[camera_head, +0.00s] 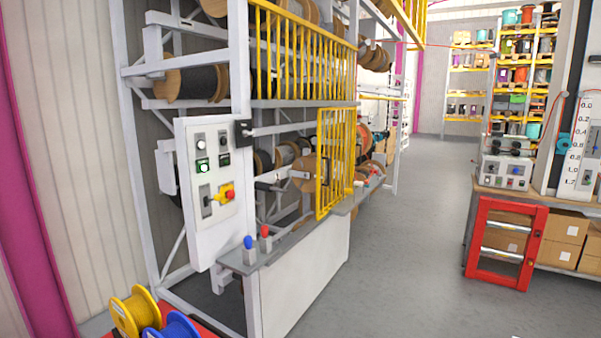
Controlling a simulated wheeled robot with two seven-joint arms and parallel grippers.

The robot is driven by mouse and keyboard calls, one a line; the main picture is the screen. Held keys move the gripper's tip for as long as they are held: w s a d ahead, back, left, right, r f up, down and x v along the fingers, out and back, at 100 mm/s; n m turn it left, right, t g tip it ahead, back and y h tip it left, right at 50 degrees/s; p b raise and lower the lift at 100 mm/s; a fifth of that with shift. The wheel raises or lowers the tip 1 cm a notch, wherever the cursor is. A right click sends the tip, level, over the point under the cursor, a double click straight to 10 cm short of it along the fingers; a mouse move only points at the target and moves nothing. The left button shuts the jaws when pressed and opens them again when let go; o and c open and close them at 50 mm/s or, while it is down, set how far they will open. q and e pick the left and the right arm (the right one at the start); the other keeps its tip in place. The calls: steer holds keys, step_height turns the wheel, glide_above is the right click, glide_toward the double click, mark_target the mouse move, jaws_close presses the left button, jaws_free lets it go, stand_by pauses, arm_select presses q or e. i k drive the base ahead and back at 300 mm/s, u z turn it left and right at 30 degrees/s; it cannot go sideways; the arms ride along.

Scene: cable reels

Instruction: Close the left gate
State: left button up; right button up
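A yellow barred gate (336,163) stands at the lower middle of the white reel rack, above its grey ledge. It looks like the left gate, but I cannot be sure. The rack opening (283,160) to its left is uncovered, with wooden reels showing inside, so the gate appears to stand open. Its hinge side is not clear. Neither of my grippers is in view.
A white control panel (211,185) with buttons and a red-yellow switch is on the rack's left end. Blue and red knobs stand on the ledge (285,245). Yellow and blue spools (137,310) lie front left. A red frame (505,243) stands right. The grey floor between is clear.

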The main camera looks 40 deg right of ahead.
mark_target(318, 217)
steer(key=z, duration=1.45)
steer(key=k, duration=1)
steer(key=z, duration=0.45)
steer(key=i, duration=7.4)
